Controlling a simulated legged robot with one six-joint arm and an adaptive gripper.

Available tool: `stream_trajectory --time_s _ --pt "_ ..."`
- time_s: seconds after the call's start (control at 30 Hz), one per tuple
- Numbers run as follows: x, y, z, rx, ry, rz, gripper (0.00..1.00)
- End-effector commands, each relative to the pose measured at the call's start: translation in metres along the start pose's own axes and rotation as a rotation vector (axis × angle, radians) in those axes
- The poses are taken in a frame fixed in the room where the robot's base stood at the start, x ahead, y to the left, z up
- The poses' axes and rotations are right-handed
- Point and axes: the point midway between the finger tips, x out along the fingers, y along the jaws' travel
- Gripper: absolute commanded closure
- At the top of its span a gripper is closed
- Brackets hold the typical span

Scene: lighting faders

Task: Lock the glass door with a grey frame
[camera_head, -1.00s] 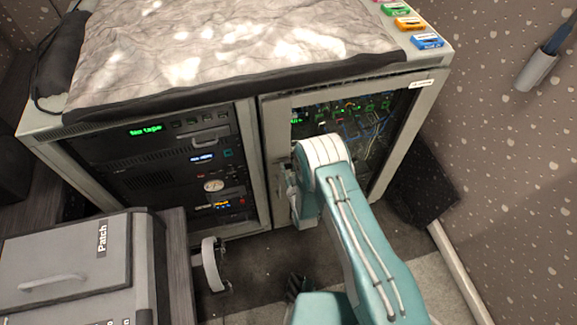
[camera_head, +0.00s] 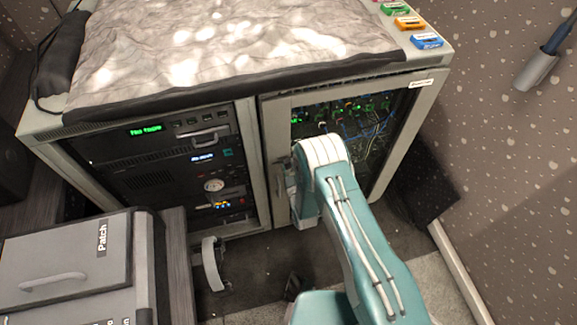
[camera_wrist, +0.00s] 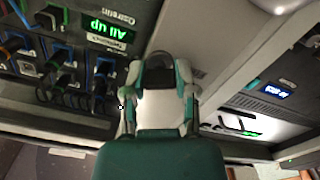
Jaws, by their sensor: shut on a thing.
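The glass door with a grey frame (camera_head: 276,130) is the right-hand door of the cabinet and looks closed. Green-lit electronics and cables show through its glass. My gripper (camera_head: 284,178) is at the left upright of this door's frame, about halfway down. In the wrist view my gripper (camera_wrist: 160,62) is against the grey frame (camera_wrist: 205,35), its fingers shut on a small part of the door, likely its lock. The fingers hide that part, so I cannot see how it is turned.
To the left, a rack (camera_head: 160,160) carries lit displays. A grey Patch box (camera_head: 65,255) stands at front left. A cloth (camera_head: 230,45) and coloured blocks (camera_head: 410,23) lie on the cabinet top. A speckled wall (camera_head: 500,150) bounds the right.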

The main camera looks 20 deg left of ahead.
Motion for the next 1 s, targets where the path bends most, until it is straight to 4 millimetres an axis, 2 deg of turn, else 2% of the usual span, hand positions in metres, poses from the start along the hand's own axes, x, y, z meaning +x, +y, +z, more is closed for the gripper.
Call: stream_trajectory --time_s 1.0 --pt "0.0015 -0.0047 -0.0009 -0.933 0.008 -0.004 1.00"
